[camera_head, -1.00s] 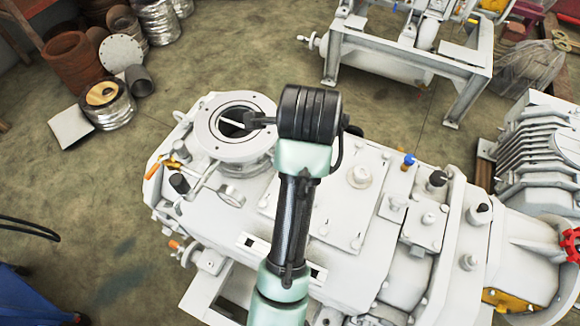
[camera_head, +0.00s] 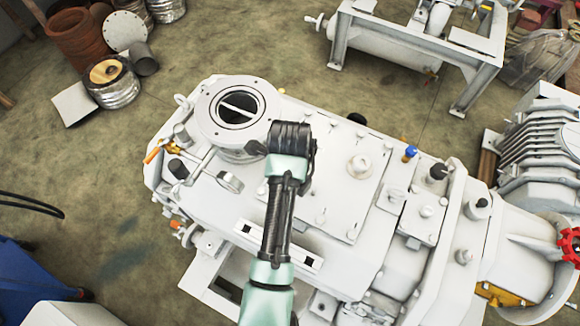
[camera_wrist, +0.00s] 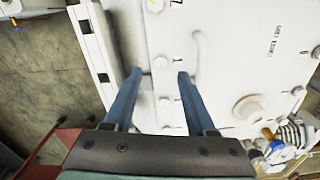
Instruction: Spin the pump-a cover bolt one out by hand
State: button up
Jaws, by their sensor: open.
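The white pump-a (camera_head: 400,270) fills the middle of the head view. Its flat cover plate (camera_head: 335,210) has small bolts along its edges; which one is bolt one, I cannot tell. In the wrist view the cover (camera_wrist: 225,75) lies ahead, with a small bolt head (camera_wrist: 162,62) just beyond and between my fingertips. A second bolt head (camera_wrist: 165,100) shows nearer, between the fingers. My gripper (camera_wrist: 160,74) is open with two blue fingers apart, and I see nothing held. Contact with the cover cannot be told. In the head view my arm hides the fingers.
A raised cap (camera_head: 359,166) and a blue-topped fitting (camera_head: 410,153) rise to the right. A curved handle (camera_wrist: 200,48) stands on the cover by the right finger.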

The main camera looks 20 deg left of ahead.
jog(key=shift+f, duration=2.1)
jog(key=shift+c, duration=0.4)
grip_shut()
